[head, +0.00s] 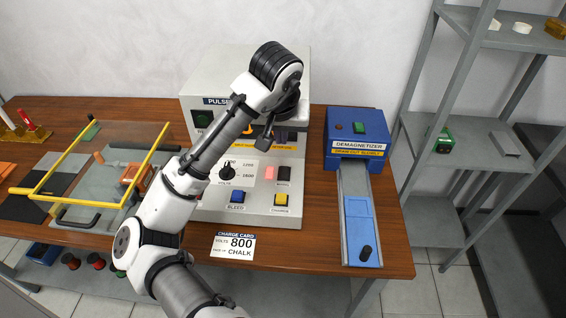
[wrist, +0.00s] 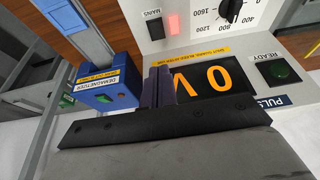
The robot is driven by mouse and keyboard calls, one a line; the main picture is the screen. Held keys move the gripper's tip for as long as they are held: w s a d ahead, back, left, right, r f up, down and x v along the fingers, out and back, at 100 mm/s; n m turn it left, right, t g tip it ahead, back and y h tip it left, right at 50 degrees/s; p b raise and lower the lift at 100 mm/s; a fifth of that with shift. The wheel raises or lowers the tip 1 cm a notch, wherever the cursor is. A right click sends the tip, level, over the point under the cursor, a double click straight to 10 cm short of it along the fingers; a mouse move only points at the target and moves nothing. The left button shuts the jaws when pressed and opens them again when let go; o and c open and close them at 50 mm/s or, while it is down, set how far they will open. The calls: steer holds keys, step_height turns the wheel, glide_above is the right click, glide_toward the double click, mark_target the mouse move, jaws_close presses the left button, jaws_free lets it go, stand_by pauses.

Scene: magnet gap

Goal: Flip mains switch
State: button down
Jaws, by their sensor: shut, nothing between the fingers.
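The pulse unit (head: 245,62) is a large light-grey cabinet on the bench. Its black mains switch (head: 284,173) sits on the sloped lower panel, beside a pink-red lamp (head: 270,172). The wrist view shows the mains switch (wrist: 153,28) near the top, labelled MAINS, with the red lamp (wrist: 172,24) beside it. My gripper (wrist: 158,72) is shut and empty, its dark fingers in front of the display (wrist: 215,88), which reads 0 V. The fingers appear apart from the switch. In the head view my arm hides part of the cabinet.
A charge dial (head: 227,173), blue bleed button (head: 237,197) and yellow button (head: 281,200) share the panel. A blue demagnetizer (head: 356,133) with a chute stands right. A yellow-framed guard (head: 92,180) is left. A charge card (head: 233,246) reading 800 lies at the front.

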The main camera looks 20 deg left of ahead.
glide_toward(283, 168)
steer(key=x, duration=0.5)
steer(key=shift+w+r+p, duration=0.1)
steer(key=shift+p, duration=0.25)
steer(key=shift+x, duration=0.9)
